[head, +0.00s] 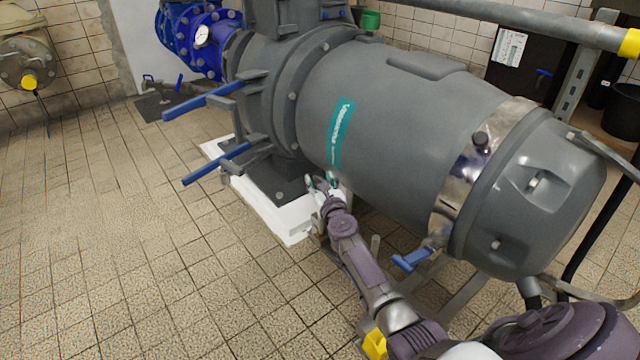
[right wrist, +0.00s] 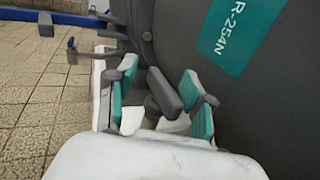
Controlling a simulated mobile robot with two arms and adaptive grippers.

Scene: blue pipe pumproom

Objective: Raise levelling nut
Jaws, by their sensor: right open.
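The big grey pump (head: 400,110) lies across the head view, with a dark foot on a white plinth (head: 290,232). My right gripper (head: 322,183) is beside the pump's lower flank, near that foot. In the right wrist view my right gripper (right wrist: 160,82) is open, with its teal pads apart. A dark grey part with a rounded, elongated head (right wrist: 164,90) shows between the fingers. It may be the levelling nut, but I cannot tell for sure. I cannot tell whether the pads touch it. In the head view the nut is hidden or too small to pick out. My left gripper is not in view.
Blue handles (head: 205,101) stick out left of the pump flange. Another blue handle (head: 412,259) is below the pump, near my right arm. The pump body closely borders the gripper on the right in the wrist view. The tiled floor (head: 110,260) at the left is clear.

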